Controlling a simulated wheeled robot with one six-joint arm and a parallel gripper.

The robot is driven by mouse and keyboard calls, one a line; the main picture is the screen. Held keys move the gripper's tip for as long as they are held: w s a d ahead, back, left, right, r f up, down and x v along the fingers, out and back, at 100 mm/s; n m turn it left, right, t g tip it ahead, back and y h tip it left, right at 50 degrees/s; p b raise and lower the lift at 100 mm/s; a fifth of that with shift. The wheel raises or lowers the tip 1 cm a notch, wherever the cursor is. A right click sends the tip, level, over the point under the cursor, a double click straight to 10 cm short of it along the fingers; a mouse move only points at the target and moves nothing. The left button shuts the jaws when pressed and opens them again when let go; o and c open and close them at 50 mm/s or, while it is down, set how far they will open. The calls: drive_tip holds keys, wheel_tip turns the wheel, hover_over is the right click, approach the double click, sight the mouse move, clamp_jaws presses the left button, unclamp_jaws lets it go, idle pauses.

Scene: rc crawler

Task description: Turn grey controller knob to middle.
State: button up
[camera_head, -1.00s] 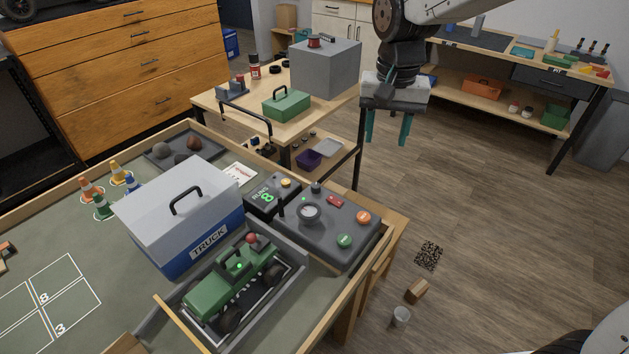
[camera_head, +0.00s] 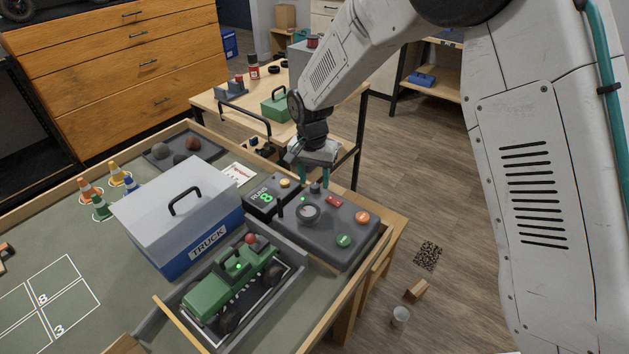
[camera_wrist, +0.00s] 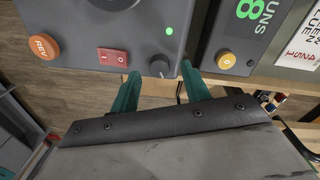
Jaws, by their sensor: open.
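The grey controller (camera_head: 335,240) sits at the table's right end. Its small dark grey knob (camera_head: 316,187) is near the back edge. In the wrist view the knob (camera_wrist: 160,65) shows a small pale mark; its exact setting is hard to read. My gripper (camera_head: 315,177) is open, with teal fingers pointing down over the controller's back edge. In the wrist view the gripper's fingertips (camera_wrist: 158,73) appear on either side of the knob, with a gap on each side. I cannot tell whether they reach down to its height.
A red rocker switch (camera_wrist: 113,57), an orange button (camera_wrist: 44,47) and a large round dial (camera_head: 308,211) share the controller's top. A black counter box (camera_head: 270,198) stands close on the left. The green truck (camera_head: 235,280) lies in a grey tray in front.

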drive_tip(key=shift+f, duration=0.75)
drive_tip(key=shift+d, duration=0.1)
drive_tip(key=c, duration=1)
drive_tip(key=shift+n, duration=0.3)
drive_tip(key=n, duration=1.1)
drive_tip(key=shift+s+t, duration=0.1)
drive_tip(key=shift+t, duration=0.2)
